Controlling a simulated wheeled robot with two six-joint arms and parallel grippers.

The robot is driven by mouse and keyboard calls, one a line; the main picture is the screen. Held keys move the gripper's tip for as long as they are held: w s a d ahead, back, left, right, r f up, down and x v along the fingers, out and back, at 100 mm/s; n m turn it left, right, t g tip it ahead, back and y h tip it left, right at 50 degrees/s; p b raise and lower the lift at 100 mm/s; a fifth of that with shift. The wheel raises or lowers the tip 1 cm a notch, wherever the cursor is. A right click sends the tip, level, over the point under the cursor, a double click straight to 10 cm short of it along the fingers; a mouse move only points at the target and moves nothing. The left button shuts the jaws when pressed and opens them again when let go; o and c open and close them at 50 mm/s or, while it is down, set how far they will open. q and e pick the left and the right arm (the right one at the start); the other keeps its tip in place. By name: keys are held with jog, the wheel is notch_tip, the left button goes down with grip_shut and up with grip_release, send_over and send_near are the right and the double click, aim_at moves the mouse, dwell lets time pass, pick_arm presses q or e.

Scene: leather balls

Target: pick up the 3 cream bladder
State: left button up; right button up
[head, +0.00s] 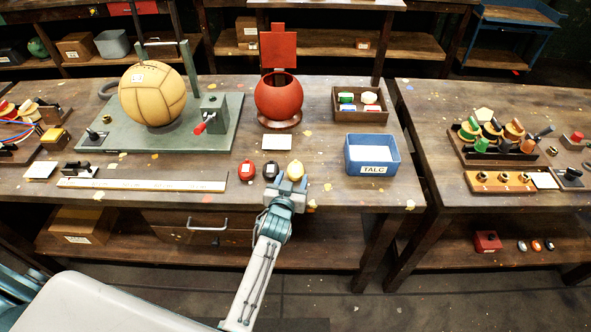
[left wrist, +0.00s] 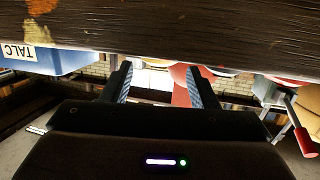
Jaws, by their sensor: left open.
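The cream bladder (head: 295,170) is a small, pale yellow, rounded piece near the front edge of the middle bench, the rightmost of a row of three. A black bladder (head: 271,169) and a red bladder (head: 247,170) sit to its left. My left gripper (head: 289,184) is open at the bench's front edge, just in front of the cream bladder, its fingers apart. I cannot tell whether they touch it. In the left wrist view the open fingers (left wrist: 157,82) show with no bladder clearly between them. My right gripper is not in view.
A blue TALC bin (head: 371,154) stands right of the bladders. A ruler (head: 140,184) lies to the left. In the left wrist view the dark wooden bench (left wrist: 180,35) fills the top.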

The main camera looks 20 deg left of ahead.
aim_at(296, 170)
pick_arm(q)
jog(key=x, duration=0.6)
jog(key=shift+s+f, duration=0.1)
jog(key=shift+f, duration=0.25)
jog(key=c, duration=0.6)
